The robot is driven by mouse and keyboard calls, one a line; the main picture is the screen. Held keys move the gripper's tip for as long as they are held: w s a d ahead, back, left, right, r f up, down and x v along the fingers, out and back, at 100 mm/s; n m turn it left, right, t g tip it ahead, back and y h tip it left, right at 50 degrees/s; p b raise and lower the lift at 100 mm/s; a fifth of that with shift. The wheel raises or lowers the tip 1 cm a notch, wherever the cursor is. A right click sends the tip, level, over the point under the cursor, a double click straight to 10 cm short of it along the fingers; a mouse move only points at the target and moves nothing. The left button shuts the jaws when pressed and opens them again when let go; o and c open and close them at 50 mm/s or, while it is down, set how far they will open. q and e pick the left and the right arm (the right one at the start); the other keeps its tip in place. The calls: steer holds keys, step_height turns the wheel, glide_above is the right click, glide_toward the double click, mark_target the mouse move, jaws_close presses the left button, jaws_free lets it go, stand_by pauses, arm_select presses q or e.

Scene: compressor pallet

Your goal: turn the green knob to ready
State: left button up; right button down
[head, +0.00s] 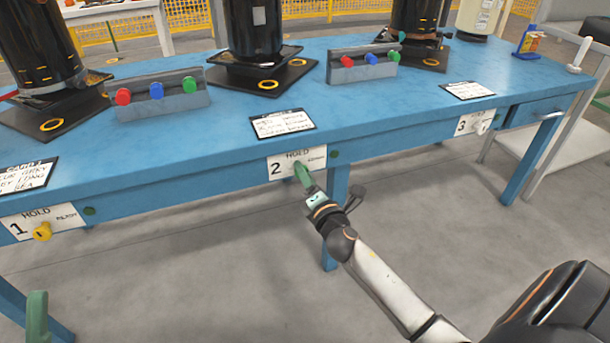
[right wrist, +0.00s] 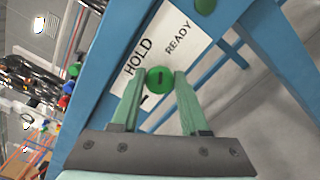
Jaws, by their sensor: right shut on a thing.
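The green knob (right wrist: 160,80) sits on a white plate (right wrist: 172,40) marked HOLD and READY. A small dark mark shows on the knob's face; I cannot tell which word it points to. My right gripper (right wrist: 158,88) has its green fingers on either side of the knob, shut on it. In the head view my right gripper (head: 302,174) is at the plate marked 2 (head: 285,165) on the blue table's front edge and hides most of the knob. A green fingertip of my left gripper (head: 37,318) shows at the lower left; its opening is not visible.
The blue table (head: 200,145) carries black compressor units (head: 255,40) and grey boxes with coloured buttons (head: 158,97). A table leg (head: 335,200) stands near my right gripper. The floor in front is clear.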

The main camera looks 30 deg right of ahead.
arm_select(q)
steer(key=shift+r, duration=0.25)
arm_select(e)
steer(key=m, duration=0.6)
steer(key=shift+f, duration=0.15)
stand_by(0.3)
steer(key=shift+c, duration=2.2)
jaws_free()
arm_select(q)
steer(key=shift+s+a, duration=0.1)
steer(key=shift+s, duration=0.05)
arm_select(e)
steer(key=shift+s, duration=0.15)
